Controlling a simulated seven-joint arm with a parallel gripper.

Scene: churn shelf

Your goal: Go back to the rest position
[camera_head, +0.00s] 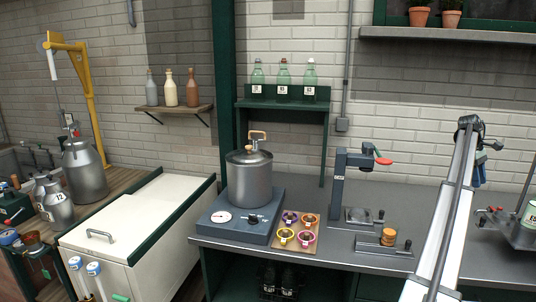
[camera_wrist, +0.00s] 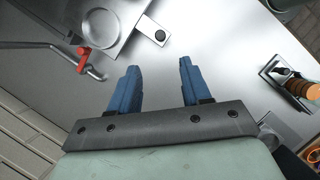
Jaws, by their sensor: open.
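My gripper (camera_wrist: 160,80) shows in the wrist view with its two blue fingers spread apart and nothing between them. Bare grey steel counter (camera_wrist: 185,30) lies behind the fingertips. In the head view my gripper (camera_head: 479,172) is partly hidden behind my white arm, its blue fingers pointing down above the right part of the counter (camera_head: 340,196).
A dark press (camera_head: 338,180) with a red handle stands left of my arm. In front of it is a small fixture holding an orange-brown cylinder (camera_head: 388,237). A metal churn (camera_head: 250,182) stands further left.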

